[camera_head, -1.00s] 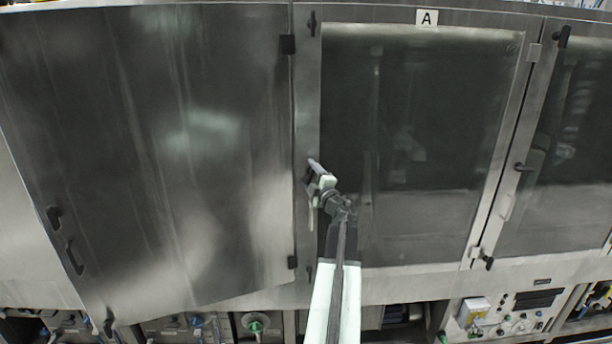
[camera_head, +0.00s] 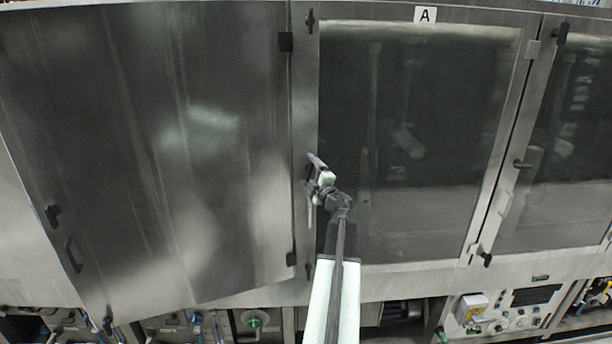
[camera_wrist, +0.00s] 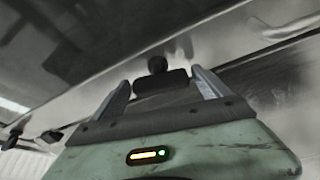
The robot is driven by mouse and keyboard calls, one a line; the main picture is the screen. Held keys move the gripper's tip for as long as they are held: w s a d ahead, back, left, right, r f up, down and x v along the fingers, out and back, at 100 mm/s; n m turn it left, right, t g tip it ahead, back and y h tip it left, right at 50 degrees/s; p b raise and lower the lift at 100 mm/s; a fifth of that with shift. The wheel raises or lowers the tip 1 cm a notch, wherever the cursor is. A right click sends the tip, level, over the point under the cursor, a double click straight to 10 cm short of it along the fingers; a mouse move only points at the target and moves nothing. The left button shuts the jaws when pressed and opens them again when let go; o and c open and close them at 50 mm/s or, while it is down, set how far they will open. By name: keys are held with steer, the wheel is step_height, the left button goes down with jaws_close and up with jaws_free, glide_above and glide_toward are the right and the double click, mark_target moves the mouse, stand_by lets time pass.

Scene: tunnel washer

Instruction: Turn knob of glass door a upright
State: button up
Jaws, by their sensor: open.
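Glass door A (camera_head: 420,110), a dark pane in a steel frame under a label "A" (camera_head: 425,15), fills the centre right of the head view. My gripper (camera_head: 311,178) is at the left frame of this door, about halfway up. In the wrist view my gripper (camera_wrist: 161,88) is open, with a finger on each side. A dark knob with a round hub (camera_wrist: 158,65) and a broad black bar shows between the fingers, the bar lying roughly across the gap. Contact cannot be told. In the head view my gripper mostly hides this knob.
Other dark knobs sit on the same frame above (camera_head: 310,20) and below (camera_head: 309,270). A large steel door (camera_head: 150,150) stands to the left, with a hinge near my gripper's side. Another glass door (camera_head: 570,140) is at the right. Control panels (camera_head: 510,310) run below.

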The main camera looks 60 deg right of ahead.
steer(key=v, duration=0.7)
steer(key=shift+s+a+b, duration=0.15)
steer(key=shift+s+b, duration=0.2)
